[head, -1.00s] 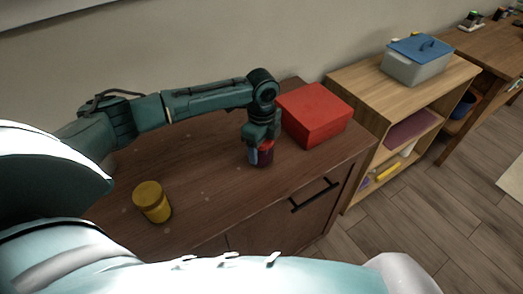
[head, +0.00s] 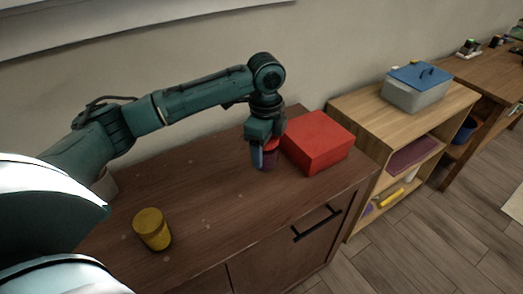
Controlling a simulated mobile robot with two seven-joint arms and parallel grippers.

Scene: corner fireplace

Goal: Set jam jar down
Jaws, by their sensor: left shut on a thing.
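The jam jar (head: 270,158) is dark purple with a red top and is at the wooden cabinet top (head: 205,215), just left of the red box. My left gripper (head: 264,157) points down and is shut on the jar, hiding much of it. I cannot tell whether the jar's base touches the cabinet top. My right gripper is not in view.
A red box (head: 318,142) stands close to the right of the jar. A shelf (head: 350,105) with a grey, blue-lidded bin (head: 415,92) stands to the right.

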